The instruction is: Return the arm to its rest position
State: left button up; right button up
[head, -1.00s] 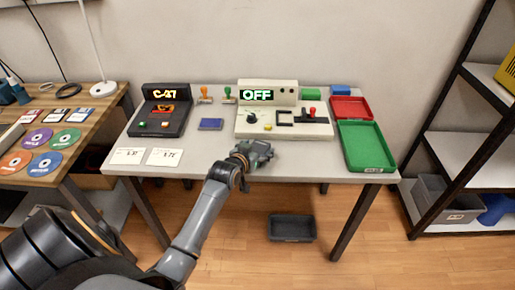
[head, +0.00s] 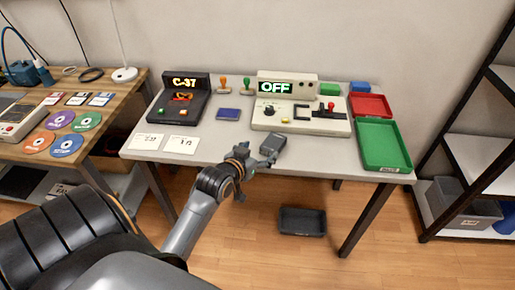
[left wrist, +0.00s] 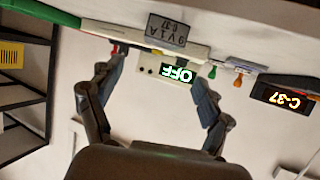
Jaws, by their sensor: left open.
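My left arm comes in from the lower left in the head view. Its gripper (head: 257,160) is at the table's front edge, with the fingers spread and nothing between them. A small dark grey block (head: 271,142) lies on the white table (head: 215,152) just beyond the fingertips, apart from them as far as I can tell. My right gripper is not in view.
A cream console (head: 300,118) showing OFF and a black device (head: 180,105) showing C-37 stand behind. Red (head: 371,105) and green (head: 384,146) trays are at the right. A wooden table (head: 100,140) with discs stands left. A dark bin (head: 302,221) sits on the floor.

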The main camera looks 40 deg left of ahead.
pick_arm(q)
jog(key=shift+s+d+r, duration=0.1)
jog(key=shift+s+r, duration=0.05)
jog(key=shift+s, duration=0.2)
dwell(0.3)
